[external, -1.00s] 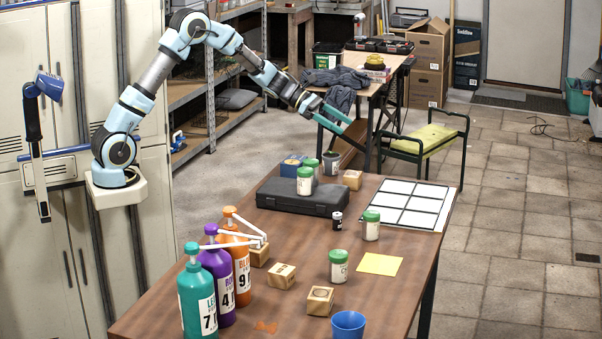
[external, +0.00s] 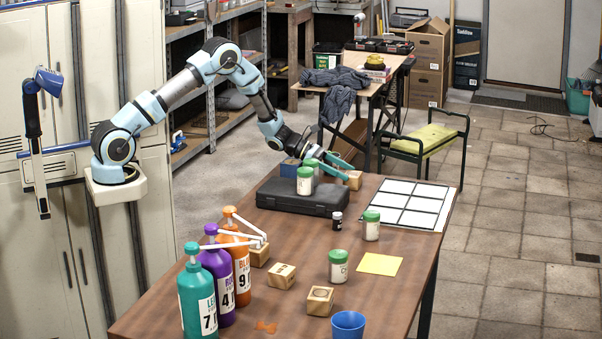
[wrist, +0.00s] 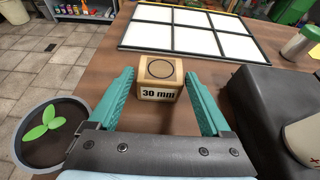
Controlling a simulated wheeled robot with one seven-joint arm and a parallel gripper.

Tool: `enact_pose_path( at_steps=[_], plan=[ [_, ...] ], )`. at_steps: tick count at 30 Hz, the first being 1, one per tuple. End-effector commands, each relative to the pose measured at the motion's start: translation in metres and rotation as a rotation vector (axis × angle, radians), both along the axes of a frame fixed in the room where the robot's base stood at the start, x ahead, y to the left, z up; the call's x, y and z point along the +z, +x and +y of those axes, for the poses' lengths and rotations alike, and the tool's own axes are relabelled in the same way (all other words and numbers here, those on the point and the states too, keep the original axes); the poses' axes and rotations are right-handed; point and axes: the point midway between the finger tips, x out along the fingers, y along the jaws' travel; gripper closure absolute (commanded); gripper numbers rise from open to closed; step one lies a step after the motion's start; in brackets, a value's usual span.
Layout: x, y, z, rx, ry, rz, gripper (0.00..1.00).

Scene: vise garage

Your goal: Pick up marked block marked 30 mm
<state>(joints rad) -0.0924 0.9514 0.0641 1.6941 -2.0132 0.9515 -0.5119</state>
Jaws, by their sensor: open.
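The block marked 30 mm (wrist: 158,80) is a wooden cube with a ring on its top and a white label. In the wrist view it lies on the table between the far ends of my gripper's two teal fingers, apart from both. My gripper (wrist: 160,88) is open and empty. In the external view the same block (external: 354,181) stands at the table's far edge, partly behind my gripper (external: 340,166), which reaches down beside it from the left.
A black case (external: 302,198) with a green-lidded jar (external: 305,181) on it is close to my gripper. A potted plant (wrist: 47,130) is at the left in the wrist view. A white-panelled grid (external: 411,204) lies beyond the block. Several bottles and blocks stand nearer the front.

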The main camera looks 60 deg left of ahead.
Motion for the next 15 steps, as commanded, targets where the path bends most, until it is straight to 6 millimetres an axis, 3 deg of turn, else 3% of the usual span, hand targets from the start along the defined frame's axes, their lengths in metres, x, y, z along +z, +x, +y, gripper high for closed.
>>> enact_pose_path(
  at_steps=[2,6,15],
  plan=[
    [-0.014,-0.001,-0.002,-0.002,0.001,0.004,0.18],
    [-0.018,0.015,-0.015,-0.002,0.000,0.000,0.18],
    [-0.022,0.020,-0.019,0.000,0.001,0.001,0.18]
  ],
)
